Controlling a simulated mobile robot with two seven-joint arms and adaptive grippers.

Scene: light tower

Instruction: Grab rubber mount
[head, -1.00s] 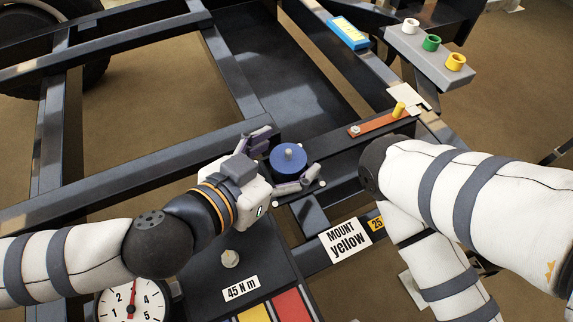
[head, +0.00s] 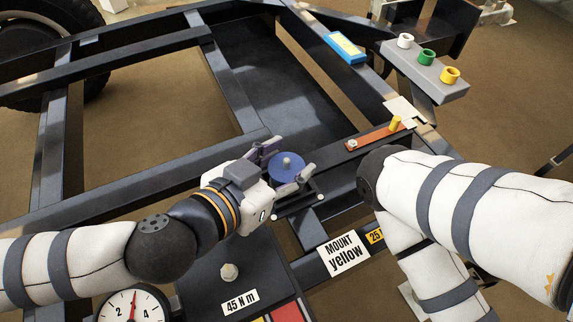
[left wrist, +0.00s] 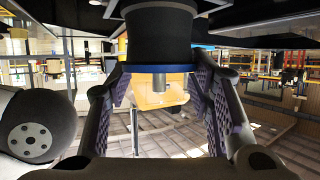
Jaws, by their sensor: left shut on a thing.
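The rubber mount (head: 287,166) has a round blue top plate with a short grey stud. It sits at a frame crossing near the middle of the head view. In the left wrist view the mount (left wrist: 158,36) shows as a black body with a blue plate and stud, and the picture looks upside down. My left gripper (head: 284,160) reaches in from the left, shut on the mount with one finger on each side. Both fingers also show in the left wrist view, flanking the mount. My right arm (head: 480,210) is at the right, and its gripper is not in view.
Dark frame beams (head: 120,190) surround the mount. An orange bar (head: 374,139) with a yellow peg lies beyond it. A grey block (head: 425,70) holds white, green and yellow rings. A "MOUNT yellow" label (head: 344,254) and a dial gauge (head: 132,307) are in front.

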